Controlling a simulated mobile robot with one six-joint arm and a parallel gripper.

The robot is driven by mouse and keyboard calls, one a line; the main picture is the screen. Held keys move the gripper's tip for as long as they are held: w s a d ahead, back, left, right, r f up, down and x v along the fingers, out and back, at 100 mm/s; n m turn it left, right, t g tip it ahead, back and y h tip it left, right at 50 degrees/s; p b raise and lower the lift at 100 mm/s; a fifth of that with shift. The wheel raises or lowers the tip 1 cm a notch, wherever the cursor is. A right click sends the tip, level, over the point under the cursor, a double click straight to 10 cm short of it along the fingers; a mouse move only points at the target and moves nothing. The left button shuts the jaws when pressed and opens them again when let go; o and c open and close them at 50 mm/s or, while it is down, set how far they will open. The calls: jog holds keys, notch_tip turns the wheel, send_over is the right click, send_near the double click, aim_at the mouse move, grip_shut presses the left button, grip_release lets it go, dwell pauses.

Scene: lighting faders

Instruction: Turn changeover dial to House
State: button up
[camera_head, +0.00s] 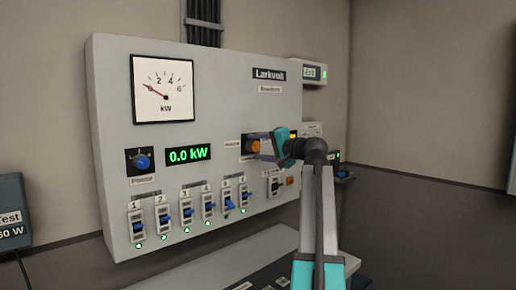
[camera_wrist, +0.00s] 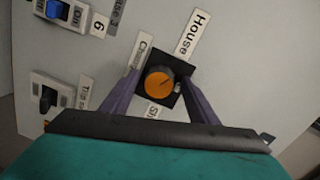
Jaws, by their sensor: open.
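The changeover dial (camera_wrist: 160,83) is an orange round knob on a black square plate. It also shows on the grey panel in the head view (camera_head: 253,146). A pale mark sits on its right side in the wrist view; its exact pointing is hard to read. The House label (camera_wrist: 193,35) lies above and to the right of the plate, and a label starting "Sh" (camera_wrist: 153,113) lies below. My gripper (camera_wrist: 162,79) is open, its two purple fingers on either side of the dial. I cannot tell whether they touch it.
The grey panel (camera_head: 220,105) carries a kW gauge (camera_head: 163,90), a green 0.0 kW display (camera_head: 188,153), a blue knob (camera_head: 142,162) and a row of numbered blue switches. A dark switch (camera_wrist: 48,98) sits left of the dial in the wrist view. A grey desk (camera_head: 215,270) stands below.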

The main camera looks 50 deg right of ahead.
jog(key=s+r, duration=0.1)
jog(key=s, duration=1.2)
jog(key=shift+s+a+b, duration=0.2)
jog(key=shift+s+b, duration=0.1)
jog(key=shift+b, duration=0.1)
jog(key=shift+s, duration=0.1)
